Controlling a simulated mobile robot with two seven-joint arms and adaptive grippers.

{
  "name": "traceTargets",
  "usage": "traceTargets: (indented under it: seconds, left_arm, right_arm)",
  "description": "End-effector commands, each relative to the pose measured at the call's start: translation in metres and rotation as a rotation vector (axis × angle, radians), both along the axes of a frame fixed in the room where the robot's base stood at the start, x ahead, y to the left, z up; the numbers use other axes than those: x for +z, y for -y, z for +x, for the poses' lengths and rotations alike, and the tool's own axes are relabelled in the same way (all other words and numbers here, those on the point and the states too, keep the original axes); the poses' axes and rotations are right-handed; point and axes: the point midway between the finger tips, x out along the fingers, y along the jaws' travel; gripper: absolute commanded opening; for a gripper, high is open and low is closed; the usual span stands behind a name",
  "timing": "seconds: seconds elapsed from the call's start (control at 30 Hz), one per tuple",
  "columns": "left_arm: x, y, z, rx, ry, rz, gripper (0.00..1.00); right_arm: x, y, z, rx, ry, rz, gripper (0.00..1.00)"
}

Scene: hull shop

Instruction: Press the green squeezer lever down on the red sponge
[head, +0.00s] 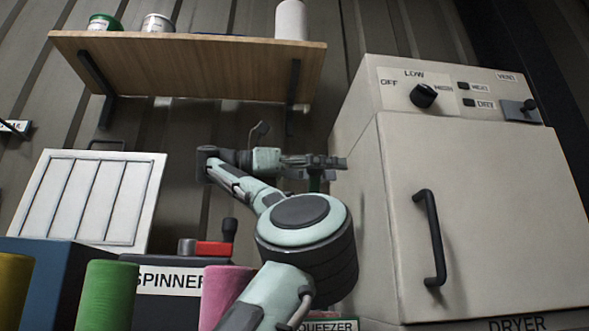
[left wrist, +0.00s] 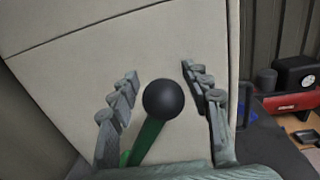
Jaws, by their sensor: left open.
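The green squeezer lever (left wrist: 149,138) shows in the left wrist view, topped by a black ball knob (left wrist: 167,99). My left gripper (left wrist: 159,72) is open, with its fingers on either side of the knob. Whether they touch it I cannot tell. In the head view my left gripper (head: 342,162) reaches to the dryer's left side, and a small dark green part of the lever shows just below it. The squeezer's label (head: 328,325) is partly visible at the bottom, behind my arm. I cannot make out the red sponge in either view. My right gripper is not in view.
The beige dryer (head: 480,210) stands close on the right. The spinner (head: 165,281) with a red part (head: 213,248) is left of my arm. Pink (head: 222,288), green (head: 107,294) and yellow (head: 14,288) cylinders stand in front. A wooden shelf (head: 190,62) hangs above.

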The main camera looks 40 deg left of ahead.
Motion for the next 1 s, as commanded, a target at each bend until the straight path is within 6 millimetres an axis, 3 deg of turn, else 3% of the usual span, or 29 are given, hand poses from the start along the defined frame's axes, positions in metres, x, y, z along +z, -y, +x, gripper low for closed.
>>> traceTargets:
  seconds: [0.23,0.4,0.6,1.0]
  left_arm:
    - [0.000,-0.006,-0.018,-0.016,0.000,0.008,0.48]
    - [-0.001,-0.033,-0.053,-0.012,0.003,0.005,0.48]
    - [-0.003,-0.053,-0.079,-0.012,-0.002,0.008,0.48]
    - [-0.005,-0.062,-0.090,-0.011,-0.006,0.010,0.48]
  right_arm:
    - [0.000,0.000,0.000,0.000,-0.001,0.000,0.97]
    - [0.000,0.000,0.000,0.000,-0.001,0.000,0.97]
    - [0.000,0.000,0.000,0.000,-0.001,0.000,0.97]
    - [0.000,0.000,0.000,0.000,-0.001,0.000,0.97]
